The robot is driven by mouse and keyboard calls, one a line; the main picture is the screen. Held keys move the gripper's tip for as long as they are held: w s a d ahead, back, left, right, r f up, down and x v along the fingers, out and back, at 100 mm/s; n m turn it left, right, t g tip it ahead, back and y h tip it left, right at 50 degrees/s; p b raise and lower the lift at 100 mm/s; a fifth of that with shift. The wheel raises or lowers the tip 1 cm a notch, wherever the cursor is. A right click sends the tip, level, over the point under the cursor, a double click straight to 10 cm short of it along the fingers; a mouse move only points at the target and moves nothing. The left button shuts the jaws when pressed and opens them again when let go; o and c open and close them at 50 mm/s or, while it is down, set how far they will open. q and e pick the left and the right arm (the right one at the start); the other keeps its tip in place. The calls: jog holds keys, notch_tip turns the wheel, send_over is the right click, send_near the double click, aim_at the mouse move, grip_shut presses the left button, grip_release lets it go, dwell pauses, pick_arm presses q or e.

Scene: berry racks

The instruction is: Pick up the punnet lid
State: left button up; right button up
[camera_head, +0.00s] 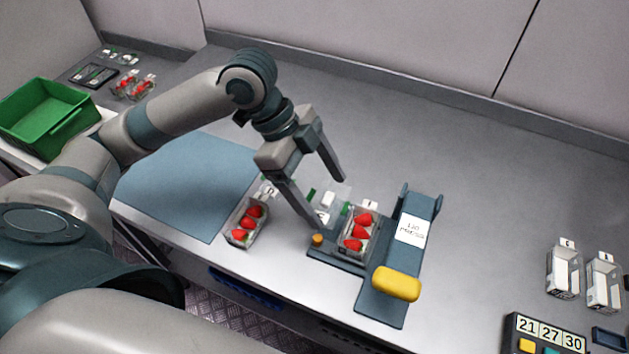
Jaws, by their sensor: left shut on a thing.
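The punnet lid (340,190) is a clear, thin piece with white and green marks, in the middle of the view. My left gripper (328,204) reaches in from the upper left, its two fingers apart at either side of the lid, and is shut on it. The lid is hard to make out against the grey table. A clear punnet with red strawberries (353,244) sits in the dark blue fixture (379,308), just right of and below the lid. My right gripper is not in view.
Another strawberry punnet (247,222) stands left, by the blue mat (180,185). The fixture has a yellow handle (396,284) and an orange knob (317,240). Empty punnets (563,270) and a number panel (545,335) are at right. A green crate (45,117) is far left.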

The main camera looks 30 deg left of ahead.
aim_at(330, 209)
pick_arm(q)
jog(key=shift+s+d+r, duration=0.65)
jog(key=shift+s+d, duration=0.15)
jog(key=shift+r, duration=0.1)
jog(key=shift+w+d+r+p, duration=0.2)
jog(key=shift+d+r+p, duration=0.05)
jog(key=shift+p, duration=0.55)
jog(key=d+p, duration=0.1)
jog(key=p, duration=0.2)
jog(key=w+d+p, duration=0.1)
jog(key=d+p, duration=0.1)
jog(key=p, duration=0.2)
jog(key=d+p, duration=0.2)
jog(key=p, duration=0.2)
jog(key=shift+w+r, duration=0.25)
jog(key=shift+f, duration=0.1)
